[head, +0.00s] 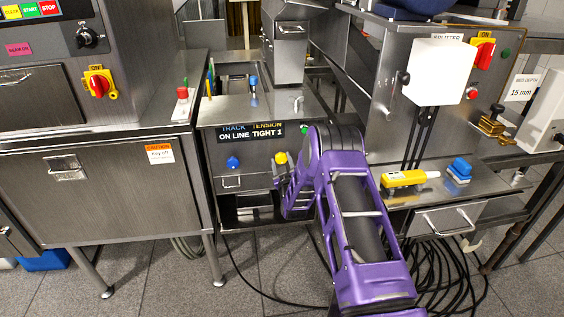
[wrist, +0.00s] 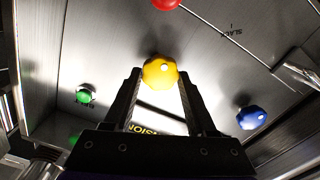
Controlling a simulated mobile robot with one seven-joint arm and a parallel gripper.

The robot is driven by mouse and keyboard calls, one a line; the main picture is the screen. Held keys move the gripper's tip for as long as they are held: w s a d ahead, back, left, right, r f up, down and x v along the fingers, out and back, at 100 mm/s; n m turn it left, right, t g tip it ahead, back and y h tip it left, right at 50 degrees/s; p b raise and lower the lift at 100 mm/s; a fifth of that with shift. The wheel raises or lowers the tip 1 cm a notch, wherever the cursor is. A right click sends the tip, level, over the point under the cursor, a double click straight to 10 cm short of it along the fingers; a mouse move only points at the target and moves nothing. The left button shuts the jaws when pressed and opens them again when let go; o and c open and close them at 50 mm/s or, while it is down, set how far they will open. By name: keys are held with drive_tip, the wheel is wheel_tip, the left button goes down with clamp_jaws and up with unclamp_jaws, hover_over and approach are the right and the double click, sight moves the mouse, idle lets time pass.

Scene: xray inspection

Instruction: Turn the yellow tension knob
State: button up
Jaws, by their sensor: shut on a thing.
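The yellow tension knob (head: 281,158) sits on the front of the steel cabinet (head: 222,148), under the plate (head: 250,132) lettered "TRACK ON LINE" and "TENSION TIGHT 1". My purple arm reaches it from the front right. My gripper (head: 287,181) is at the knob, and part of the knob shows above it. In the wrist view the yellow knob (wrist: 160,70) lies between the two fingertips of my gripper (wrist: 160,75), which is shut on it. The fingers hide a little of its sides.
A blue knob (head: 233,162) is left of the yellow one on the same panel; it also shows in the wrist view (wrist: 250,118). A green button (wrist: 84,94) is on the other side. A drawer handle (head: 231,182) is below. A yellow control box (head: 404,179) lies on the right shelf.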

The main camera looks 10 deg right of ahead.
drive_tip(key=n, duration=0.5)
drive_tip(key=shift+a+f+n, duration=0.1)
drive_tip(key=shift+a+n, duration=0.05)
drive_tip(key=shift+n, duration=0.15)
drive_tip(key=shift+f+n, duration=0.1)
drive_tip(key=shift+n, duration=2.1)
drive_tip(key=o, duration=1.4)
drive_tip(key=shift+s, duration=0.1)
drive_tip(key=s+p, duration=0.1)
drive_tip(key=s, duration=1.6)
drive_tip(key=shift+s, duration=0.15)
